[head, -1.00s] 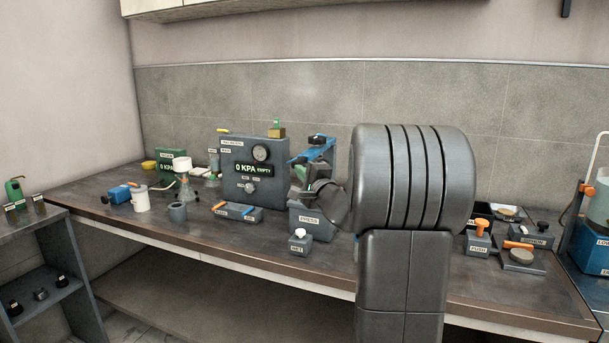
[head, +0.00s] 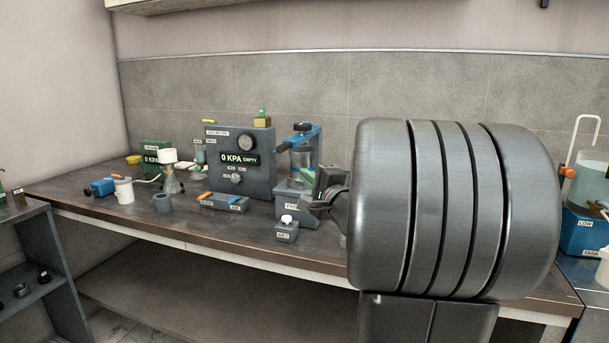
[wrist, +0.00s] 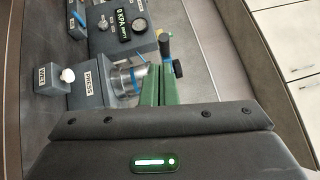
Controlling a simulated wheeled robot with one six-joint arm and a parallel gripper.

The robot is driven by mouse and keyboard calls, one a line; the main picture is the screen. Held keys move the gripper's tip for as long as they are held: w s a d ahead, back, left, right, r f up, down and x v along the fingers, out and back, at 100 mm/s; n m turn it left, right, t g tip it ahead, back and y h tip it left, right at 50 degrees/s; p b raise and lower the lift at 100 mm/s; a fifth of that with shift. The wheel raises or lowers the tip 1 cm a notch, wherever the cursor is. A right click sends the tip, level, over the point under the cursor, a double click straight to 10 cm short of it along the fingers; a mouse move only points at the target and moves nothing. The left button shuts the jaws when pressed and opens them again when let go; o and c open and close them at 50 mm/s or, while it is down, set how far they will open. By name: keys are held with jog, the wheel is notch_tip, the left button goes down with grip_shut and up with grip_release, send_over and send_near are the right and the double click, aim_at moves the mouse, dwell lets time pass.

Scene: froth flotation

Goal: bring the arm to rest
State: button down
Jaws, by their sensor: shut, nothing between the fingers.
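My gripper (wrist: 161,86) shows in the wrist view as two green fingers pressed together with nothing between them. It is off the bench, and the press unit (wrist: 88,88) lies beyond and left of the fingertips. In the head view my own large dark arm links fill the right centre. They hide most of the gripper and the bench's right part. The press unit (head: 292,208), with a clear cylinder and blue top, stands just left of my arm.
A grey panel reading 0 KPA EMPTY (head: 240,190) stands mid-bench. A small box with a white knob (head: 286,230) sits at the bench front (head: 200,238). A flask (head: 172,184) and white cup (head: 124,191) stand left. A blue tank (head: 585,232) stands far right.

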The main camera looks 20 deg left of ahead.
jog(key=shift+s+d, duration=0.15)
jog(key=shift+s, duration=0.05)
jog(key=p, duration=0.3)
send_near(281, 152)
jog(key=w+a, duration=0.1)
jog(key=w, duration=0.3)
jog(key=a, duration=0.2)
jog(key=a+r+p, duration=0.1)
jog(key=shift+w+a, duration=0.3)
jog(key=shift+a, duration=0.1)
